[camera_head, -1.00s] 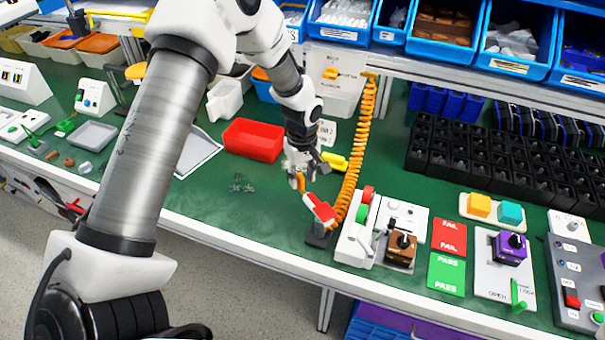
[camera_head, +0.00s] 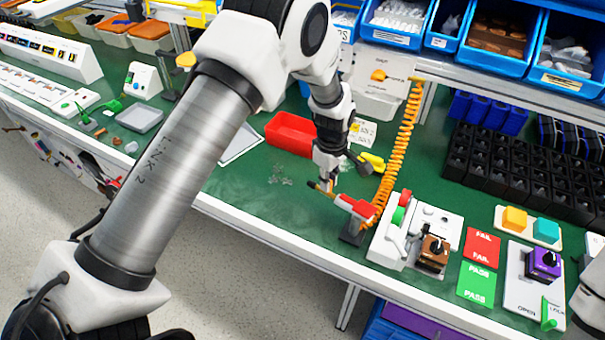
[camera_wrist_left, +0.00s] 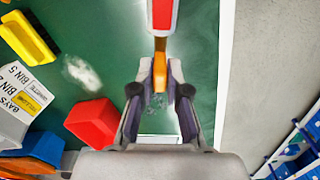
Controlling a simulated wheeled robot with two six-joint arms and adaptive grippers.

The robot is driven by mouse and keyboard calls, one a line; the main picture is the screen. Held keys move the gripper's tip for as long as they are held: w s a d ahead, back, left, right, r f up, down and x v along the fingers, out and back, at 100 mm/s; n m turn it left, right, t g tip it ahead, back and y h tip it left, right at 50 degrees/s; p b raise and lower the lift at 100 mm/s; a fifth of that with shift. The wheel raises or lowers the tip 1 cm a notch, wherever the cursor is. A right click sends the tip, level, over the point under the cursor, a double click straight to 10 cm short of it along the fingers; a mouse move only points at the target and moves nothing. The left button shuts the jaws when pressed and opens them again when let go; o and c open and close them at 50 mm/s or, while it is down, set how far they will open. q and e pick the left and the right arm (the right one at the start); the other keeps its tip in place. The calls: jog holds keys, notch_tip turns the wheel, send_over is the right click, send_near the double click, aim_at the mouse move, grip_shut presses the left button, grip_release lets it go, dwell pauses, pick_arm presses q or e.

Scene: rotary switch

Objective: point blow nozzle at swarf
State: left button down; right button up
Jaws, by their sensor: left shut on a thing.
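The blow nozzle has a red and white body (camera_head: 355,207) and a slim orange tube with a dark tip pointing left. My left gripper (camera_head: 327,182) is shut on its tube. In the left wrist view, the fingers (camera_wrist_left: 160,84) close around the orange tube (camera_wrist_left: 160,62), below the red body (camera_wrist_left: 162,16). The swarf (camera_head: 281,179) is a small grey scatter on the green bench, left of the nozzle tip and apart from it. It shows beyond the fingers in the left wrist view (camera_wrist_left: 157,101). My right gripper is out of view.
An orange coiled hose (camera_head: 398,145) hangs behind the nozzle. A dark holder (camera_head: 352,236) stands under the body; contact is unclear. A red bin (camera_head: 291,134) and yellow brush (camera_head: 373,163) lie behind. A switch fixture (camera_head: 405,240) is at right. Green bench around the swarf is clear.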

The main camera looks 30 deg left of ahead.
pick_arm(q)
jog(key=shift+s+f, duration=0.15)
jog(key=shift+f, duration=0.05)
jog(key=c, duration=1.2)
grip_release()
jog(key=shift+c, duration=0.2)
jog(key=shift+o, duration=0.4)
jog(key=shift+w+a, duration=0.2)
notch_tip(320, 180, up, 12)
jog(key=shift+f, duration=0.15)
